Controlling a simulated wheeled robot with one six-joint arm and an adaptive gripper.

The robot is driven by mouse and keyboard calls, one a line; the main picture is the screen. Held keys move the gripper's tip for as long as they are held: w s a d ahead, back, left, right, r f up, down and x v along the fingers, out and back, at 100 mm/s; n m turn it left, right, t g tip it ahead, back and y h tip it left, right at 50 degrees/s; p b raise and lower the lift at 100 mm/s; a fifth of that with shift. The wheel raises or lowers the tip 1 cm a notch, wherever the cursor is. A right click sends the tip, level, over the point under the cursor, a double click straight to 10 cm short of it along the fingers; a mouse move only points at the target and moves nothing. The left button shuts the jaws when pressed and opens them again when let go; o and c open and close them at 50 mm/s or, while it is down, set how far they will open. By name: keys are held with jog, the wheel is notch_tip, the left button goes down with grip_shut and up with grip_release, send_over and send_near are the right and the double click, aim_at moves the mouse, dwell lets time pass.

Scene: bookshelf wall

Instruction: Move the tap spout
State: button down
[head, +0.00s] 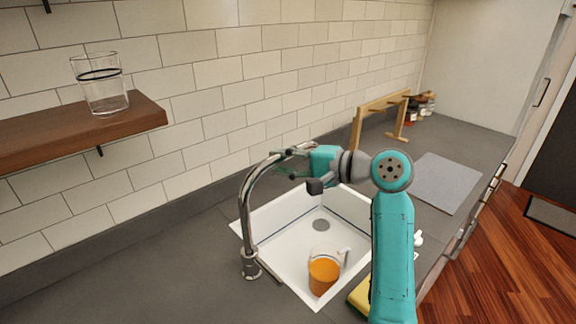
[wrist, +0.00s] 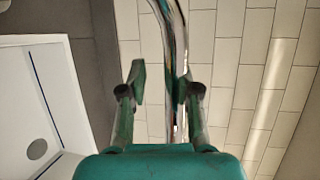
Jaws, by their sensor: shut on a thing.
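The tap spout (head: 248,205) is a chrome pipe that rises from its base (head: 251,265) on the counter and arches over the sink. My gripper (head: 287,163) is at the upper, outer part of the arch in the head view, and its fingers partly hide the pipe there. In the wrist view, the chrome spout (wrist: 172,45) runs between the two fingers of my gripper (wrist: 163,85), close to the right finger. My gripper is shut on the spout.
A white sink (head: 285,242) lies below, with a glass jug of orange liquid (head: 323,275) in it. A yellow sponge (head: 358,296) is at its front edge. A wooden rack (head: 378,112) and grey mat (head: 447,182) are beyond. A glass (head: 103,92) stands on a shelf (head: 75,136).

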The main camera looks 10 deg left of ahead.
dwell(0.3)
jog(key=c, duration=0.8)
grip_release()
jog(key=shift+w, duration=0.1)
jog(key=v, duration=1.2)
